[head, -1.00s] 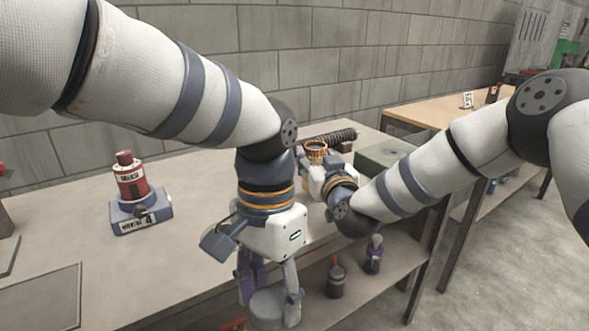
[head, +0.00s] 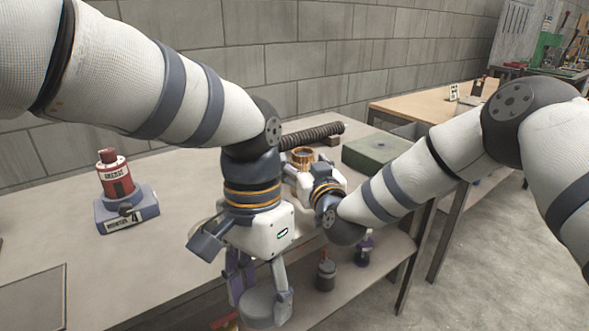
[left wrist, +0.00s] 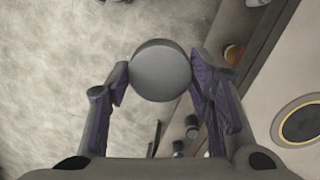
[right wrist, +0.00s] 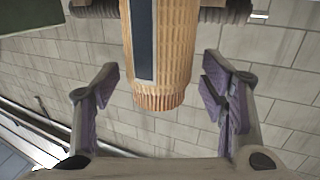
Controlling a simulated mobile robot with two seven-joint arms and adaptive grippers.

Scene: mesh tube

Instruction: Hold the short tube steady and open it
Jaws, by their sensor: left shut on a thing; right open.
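My left gripper (head: 262,290) is shut on a round grey cap-like piece (head: 258,308), held past the table's front edge, apart from the tube. It also shows in the left wrist view (left wrist: 160,70).
A black ribbed coil (head: 315,135) lies behind the tube, and a green box (head: 375,153) sits to its right. A red device on a blue-grey base (head: 125,208) stands at the left.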

